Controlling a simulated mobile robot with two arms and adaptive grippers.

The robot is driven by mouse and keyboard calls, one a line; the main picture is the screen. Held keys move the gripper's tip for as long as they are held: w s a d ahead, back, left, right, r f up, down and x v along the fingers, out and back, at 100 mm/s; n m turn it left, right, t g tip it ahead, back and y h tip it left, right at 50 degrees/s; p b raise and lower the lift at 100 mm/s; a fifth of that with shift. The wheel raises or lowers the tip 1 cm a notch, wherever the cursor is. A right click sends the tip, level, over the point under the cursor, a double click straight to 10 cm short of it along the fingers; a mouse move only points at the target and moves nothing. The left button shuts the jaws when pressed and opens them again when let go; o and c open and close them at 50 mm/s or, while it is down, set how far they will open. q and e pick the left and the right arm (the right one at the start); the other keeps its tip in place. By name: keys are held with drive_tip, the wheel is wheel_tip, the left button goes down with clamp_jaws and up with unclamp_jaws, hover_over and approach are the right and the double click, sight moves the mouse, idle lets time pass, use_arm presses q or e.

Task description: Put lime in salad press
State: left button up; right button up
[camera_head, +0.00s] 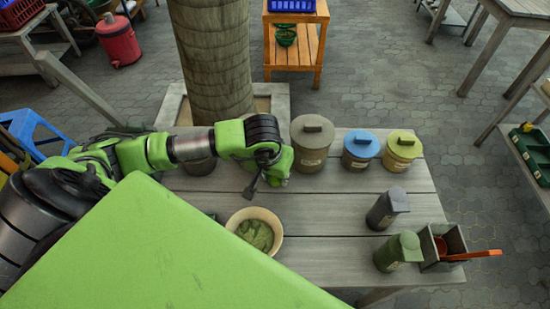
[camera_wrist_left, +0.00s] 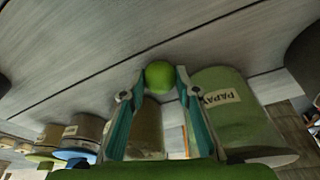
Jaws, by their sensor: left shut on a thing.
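My left gripper (camera_head: 252,188) reaches in from the left over the wooden table, just above and behind a cream clay bowl. In the left wrist view, its two teal fingers (camera_wrist_left: 158,82) are shut on a round green lime (camera_wrist_left: 159,74). The lime is hard to make out in the head view. The clay bowl (camera_head: 278,222), the likeliest salad press, stands on the table with green stuff (camera_head: 256,235) inside; its left front is partly hidden by a green panel of mine. My right gripper is not in view.
On the table (camera_head: 330,212) stand a brown jar (camera_head: 311,152), a blue-lidded jar (camera_head: 360,150), a yellow-lidded jar (camera_head: 402,151), a dark jar (camera_head: 386,208), a green jar (camera_head: 398,252) and a box (camera_head: 443,247) with a red-handled tool. The table's middle right is clear.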

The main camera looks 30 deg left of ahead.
use_arm(q)
drive_tip(key=shift+f, duration=0.1)
drive_tip(key=shift+f+b, duration=0.1)
drive_tip(key=shift+b, duration=0.2)
drive_tip(key=o, duration=1.2)
